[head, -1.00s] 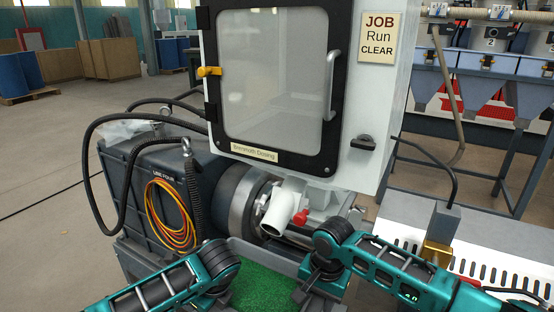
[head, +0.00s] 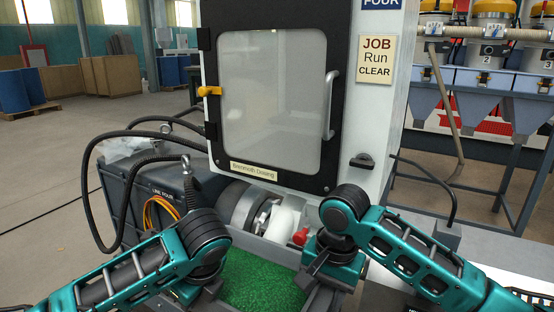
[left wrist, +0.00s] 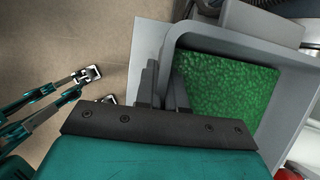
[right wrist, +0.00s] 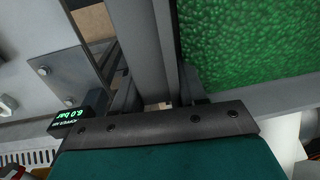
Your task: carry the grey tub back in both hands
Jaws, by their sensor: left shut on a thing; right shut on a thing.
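The grey tub (head: 262,249) is open at the top and holds green granules (head: 258,279). It sits between my two grippers, low in the head view, in front of the white spout (head: 284,219). My left gripper (head: 208,292) is shut on the tub's left wall. In the left wrist view its fingers (left wrist: 165,88) straddle that wall beside the granules (left wrist: 228,95). My right gripper (head: 318,272) is shut on the right wall; its fingers (right wrist: 150,95) show in the right wrist view next to the granules (right wrist: 245,40). The tub's underside is hidden.
The white dosing cabinet (head: 375,115) stands over the extruder barrel (head: 238,205). A red knob (head: 301,236) is close behind the tub's right side. Black hoses (head: 112,165) loop at the left. A white slotted bench (right wrist: 40,157) is at the right. Open floor (head: 50,160) lies left.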

